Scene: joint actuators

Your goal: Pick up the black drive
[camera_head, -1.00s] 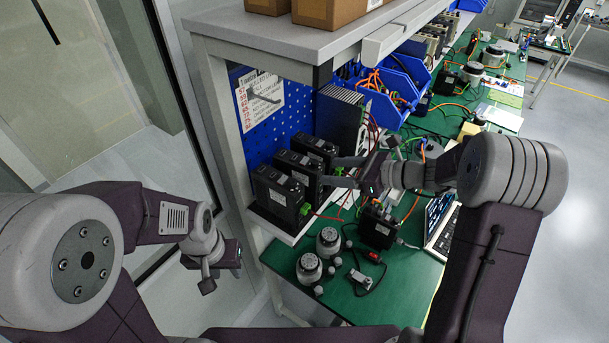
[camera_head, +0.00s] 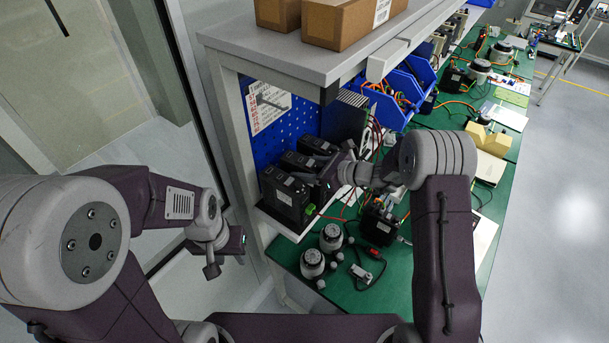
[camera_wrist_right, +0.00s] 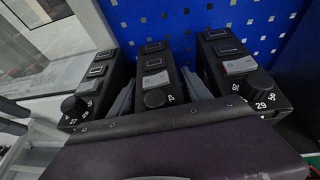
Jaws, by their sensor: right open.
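Three black drives stand upright in a row on a light shelf: a near one (camera_head: 287,197), a middle one (camera_head: 298,163) and a far one (camera_head: 316,146). In the right wrist view they are the left drive (camera_wrist_right: 98,85), the middle drive (camera_wrist_right: 157,68) and the right drive (camera_wrist_right: 232,70), each with a knob and switches. My right gripper (camera_head: 328,172) is at the row's right side. In the wrist view its open grey fingers (camera_wrist_right: 158,95) lie on either side of the middle drive; contact cannot be told. My left gripper (camera_head: 228,256) hangs away from the bench, its jaws unclear.
Another black unit (camera_head: 379,223) lies on the green mat (camera_head: 395,280) with two round grey motors (camera_head: 312,263). A finned unit (camera_head: 345,122) and blue bins (camera_head: 393,102) stand behind the drives. A grey upper shelf (camera_head: 290,60) with cardboard boxes (camera_head: 345,22) overhangs the row.

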